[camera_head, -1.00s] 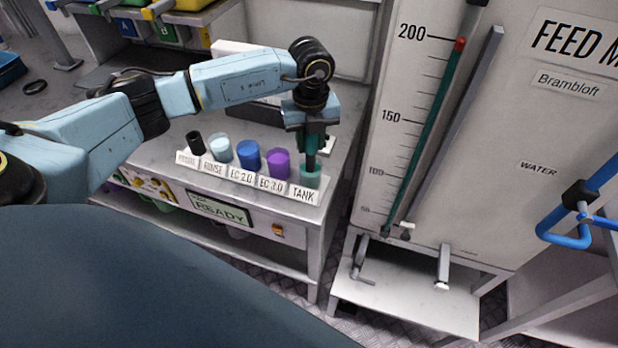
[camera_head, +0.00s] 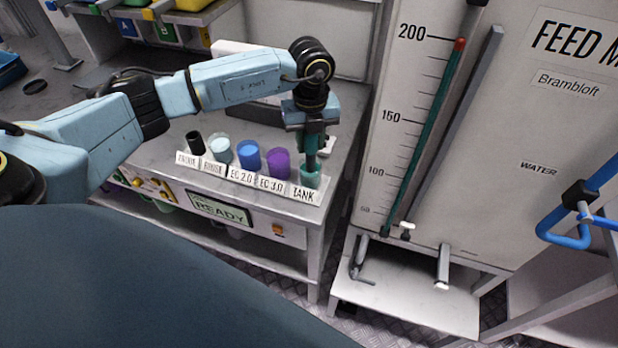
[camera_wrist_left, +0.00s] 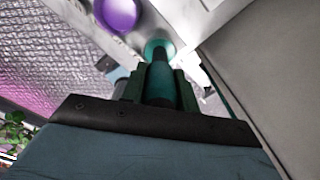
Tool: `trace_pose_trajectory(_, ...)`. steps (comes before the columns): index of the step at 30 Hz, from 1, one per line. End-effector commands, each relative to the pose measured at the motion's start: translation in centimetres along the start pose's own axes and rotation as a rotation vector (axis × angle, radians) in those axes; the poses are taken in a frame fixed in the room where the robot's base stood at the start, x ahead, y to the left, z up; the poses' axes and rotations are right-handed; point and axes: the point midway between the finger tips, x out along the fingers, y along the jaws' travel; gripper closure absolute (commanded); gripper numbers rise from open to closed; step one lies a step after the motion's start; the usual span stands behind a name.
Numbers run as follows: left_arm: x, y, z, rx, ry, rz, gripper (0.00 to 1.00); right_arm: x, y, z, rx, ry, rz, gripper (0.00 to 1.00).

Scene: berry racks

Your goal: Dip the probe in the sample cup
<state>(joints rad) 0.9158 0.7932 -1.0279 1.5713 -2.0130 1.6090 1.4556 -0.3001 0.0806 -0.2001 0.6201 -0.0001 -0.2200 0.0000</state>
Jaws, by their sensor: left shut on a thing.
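My left gripper (camera_head: 311,138) points down over the right end of the bench and is shut on the probe (camera_head: 311,158), a dark teal stick held upright. The sample cup (camera_head: 310,179), teal and labelled TANK, stands directly below. The probe's lower end meets the cup's mouth in the head view; its tip is hidden, so I cannot tell how deep it is. In the left wrist view the probe (camera_wrist_left: 160,80) sits between the gripper's green fingers, with the teal cup (camera_wrist_left: 158,47) around its far end. My right gripper is not in view.
Left of the cup stand a purple cup (camera_head: 278,163), a blue cup (camera_head: 248,154), a pale rinse cup (camera_head: 220,149) and a black holder (camera_head: 195,142). A READY display (camera_head: 219,208) is on the bench front. A tall feed tank (camera_head: 480,130) stands close on the right.

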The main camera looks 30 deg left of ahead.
Motion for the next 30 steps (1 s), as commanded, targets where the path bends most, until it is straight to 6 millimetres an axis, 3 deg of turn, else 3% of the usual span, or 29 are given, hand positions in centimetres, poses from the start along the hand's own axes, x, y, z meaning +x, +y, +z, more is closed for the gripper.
trace_pose_trajectory(5, -0.5, 0.0, 0.0, 0.000, 0.000, 0.000, 0.93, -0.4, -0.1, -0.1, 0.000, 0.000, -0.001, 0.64)
trace_pose_trajectory(30, -7.3, 0.0, 0.0, 0.000, 0.000, -0.001, 0.93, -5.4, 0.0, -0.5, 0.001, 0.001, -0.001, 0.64)
